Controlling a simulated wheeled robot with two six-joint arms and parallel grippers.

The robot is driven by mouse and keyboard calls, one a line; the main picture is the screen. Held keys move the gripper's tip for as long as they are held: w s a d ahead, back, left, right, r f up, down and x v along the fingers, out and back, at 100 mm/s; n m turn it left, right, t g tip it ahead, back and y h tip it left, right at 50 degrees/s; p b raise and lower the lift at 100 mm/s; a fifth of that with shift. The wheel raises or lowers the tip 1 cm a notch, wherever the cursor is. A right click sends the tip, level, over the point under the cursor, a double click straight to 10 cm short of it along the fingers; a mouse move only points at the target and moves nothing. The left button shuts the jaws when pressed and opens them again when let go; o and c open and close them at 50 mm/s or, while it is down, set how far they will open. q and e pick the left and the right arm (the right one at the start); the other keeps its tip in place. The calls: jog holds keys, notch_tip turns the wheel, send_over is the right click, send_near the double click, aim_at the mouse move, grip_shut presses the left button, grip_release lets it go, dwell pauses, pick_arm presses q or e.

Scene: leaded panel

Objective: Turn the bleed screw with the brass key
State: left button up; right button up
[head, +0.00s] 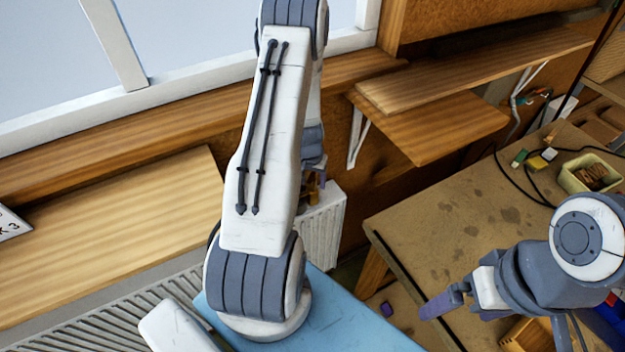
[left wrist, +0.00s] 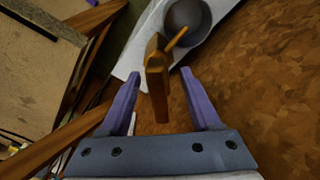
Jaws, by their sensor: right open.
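The brass key (left wrist: 157,68) is in the left wrist view, a flat bar with a thin stem towards a round dark grey part (left wrist: 186,18) on a white surface. I cannot tell whether the stem touches that part, and no bleed screw can be made out. My left gripper (left wrist: 160,80) is open, with one purple finger on each side of the key and a visible gap to each. In the head view the left gripper (head: 316,182) is small and mostly hidden behind its own arm, by the white radiator (head: 322,222). My right gripper (head: 450,308) is open and empty over the workbench's near edge.
The workbench (head: 450,225) on the right carries a bin (head: 592,172), a black cable and small items at its back. The workbench's left part is clear.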

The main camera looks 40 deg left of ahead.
aim_at(311, 177)
pick_arm(q)
jog(key=shift+r, duration=0.1)
jog(key=shift+d+r, duration=0.1)
jog(key=shift+r, duration=0.3)
jog(key=r, duration=0.3)
jog(key=s+r+b, duration=0.1)
jog(key=r, duration=0.5)
jog(key=shift+s+d+r, duration=0.2)
jog(key=shift+s+d, duration=0.05)
